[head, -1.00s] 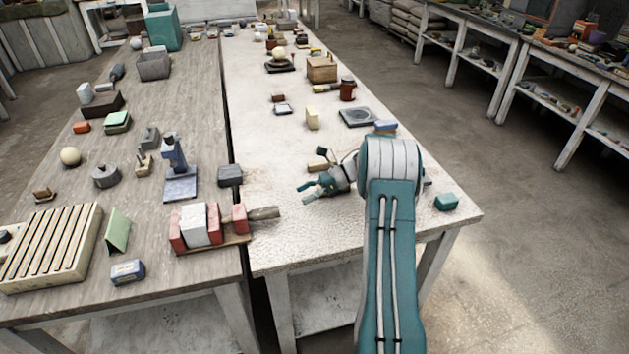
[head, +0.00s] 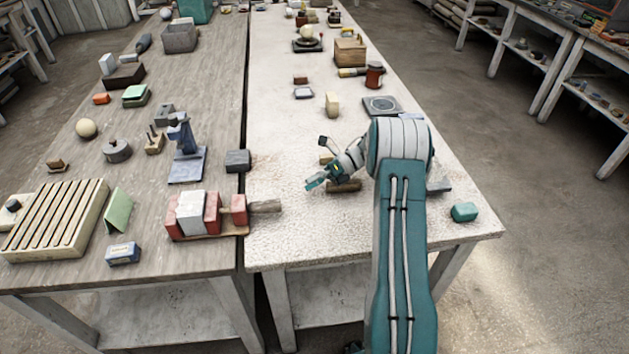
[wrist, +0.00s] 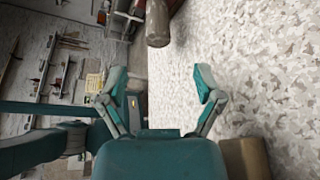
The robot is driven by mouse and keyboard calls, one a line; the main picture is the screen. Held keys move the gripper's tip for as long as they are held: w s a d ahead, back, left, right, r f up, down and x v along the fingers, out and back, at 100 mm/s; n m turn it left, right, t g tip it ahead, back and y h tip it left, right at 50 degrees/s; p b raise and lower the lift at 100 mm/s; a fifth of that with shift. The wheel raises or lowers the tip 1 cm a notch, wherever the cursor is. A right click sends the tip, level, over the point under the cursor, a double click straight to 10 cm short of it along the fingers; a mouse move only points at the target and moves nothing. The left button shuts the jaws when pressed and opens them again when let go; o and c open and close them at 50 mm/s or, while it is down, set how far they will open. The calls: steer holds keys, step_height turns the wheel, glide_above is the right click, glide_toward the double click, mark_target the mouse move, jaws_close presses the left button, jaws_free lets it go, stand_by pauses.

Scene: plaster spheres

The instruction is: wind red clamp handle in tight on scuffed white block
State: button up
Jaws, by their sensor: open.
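The clamp (head: 238,212) has red jaws and stands on a wooden base at the right edge of the grey-brown table. The scuffed white block (head: 191,212) sits upright between its red jaws; whether both jaws touch it I cannot tell. The clamp's handle (head: 265,206) is a grey-brown cylinder sticking out to the right over the pale table. In the wrist view the handle's end (wrist: 158,28) shows at the top, beyond the fingertips. My gripper (head: 316,182) is open and empty, to the right of the handle and apart from it. Its two spread fingers show in the wrist view (wrist: 162,85).
A brown block (head: 345,186) lies close beside my gripper, and it also shows in the wrist view (wrist: 245,158). A dark grey block (head: 238,161) stands behind the handle. The pale table between handle and gripper is clear.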

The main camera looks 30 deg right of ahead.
mark_target(248, 207)
steer(key=shift+s+a+f, duration=0.15)
steer(key=shift+s+a, duration=0.05)
steer(key=shift+a, duration=0.05)
steer(key=t, duration=0.2)
steer(key=s+m+y, duration=0.1)
steer(key=shift+a+f+t, duration=0.3)
steer(key=shift+t, duration=0.1)
steer(key=shift+s+a+f+m+t+y, duration=0.2)
steer(key=shift+s+f+m+t, duration=0.15)
steer(key=shift+t, duration=0.25)
steer(key=shift+s+a+f+m+t+y, duration=0.15)
steer(key=shift+s+m+t, duration=0.1)
steer(key=shift+s+t, duration=0.3)
steer(key=shift+s+a+f+t, duration=0.2)
steer(key=shift+a+t, duration=0.2)
steer(key=shift+t, duration=0.05)
steer(key=x, duration=1)
steer(key=shift+w+a+f, duration=0.1)
steer(key=shift+w+a, duration=0.1)
steer(key=shift+a, duration=0.15)
steer(key=c, duration=1.2)
